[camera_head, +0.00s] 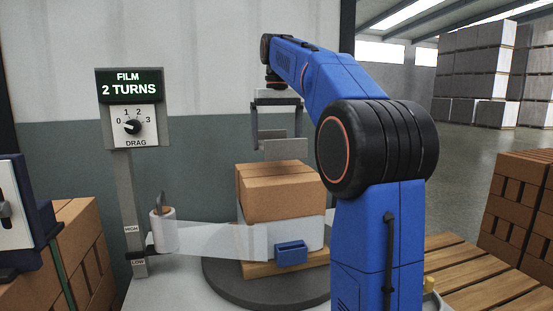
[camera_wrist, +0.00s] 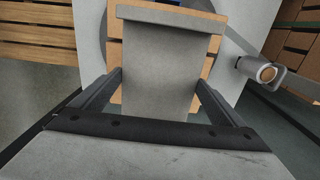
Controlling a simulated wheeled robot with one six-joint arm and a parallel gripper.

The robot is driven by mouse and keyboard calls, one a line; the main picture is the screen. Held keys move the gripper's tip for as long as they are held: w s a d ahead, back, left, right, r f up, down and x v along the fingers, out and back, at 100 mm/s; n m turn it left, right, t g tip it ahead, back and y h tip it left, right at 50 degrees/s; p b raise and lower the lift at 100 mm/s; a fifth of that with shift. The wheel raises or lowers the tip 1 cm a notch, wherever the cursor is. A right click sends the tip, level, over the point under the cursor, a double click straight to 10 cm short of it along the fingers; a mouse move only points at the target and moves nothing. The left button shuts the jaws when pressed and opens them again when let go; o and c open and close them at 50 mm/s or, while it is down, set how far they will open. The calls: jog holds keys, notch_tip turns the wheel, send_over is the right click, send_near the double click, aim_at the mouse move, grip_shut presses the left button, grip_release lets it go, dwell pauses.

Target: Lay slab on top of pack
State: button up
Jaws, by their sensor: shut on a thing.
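My gripper (camera_head: 279,138) hangs above the pack of orange-brown bricks (camera_head: 282,192) in the head view. It is shut on a grey slab (camera_head: 286,150), whose lower edge is close to the pack's top; whether they touch is hard to tell. In the wrist view the slab (camera_wrist: 160,75) fills the space between the fingers of my gripper (camera_wrist: 158,88), with a wider grey part at its far end. Orange strips of the pack (camera_wrist: 211,50) show on both sides of it. White film (camera_head: 235,241) wraps the pack's lower part.
The pack stands on a wooden pallet (camera_head: 262,269) on a dark turntable (camera_head: 240,291). A film roll (camera_head: 163,232) stands left, joined to the pack by film. A blue box (camera_head: 291,252) sits at its front. A panel (camera_head: 134,108) reads "FILM 2 TURNS". Slatted wood (camera_head: 480,275) lies right.

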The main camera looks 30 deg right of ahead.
jog(key=shift+f, duration=2.7)
jog(key=o, duration=1.3)
jog(key=shift+f, duration=0.15)
jog(key=shift+c, duration=0.2)
jog(key=shift+r, duration=3.9)
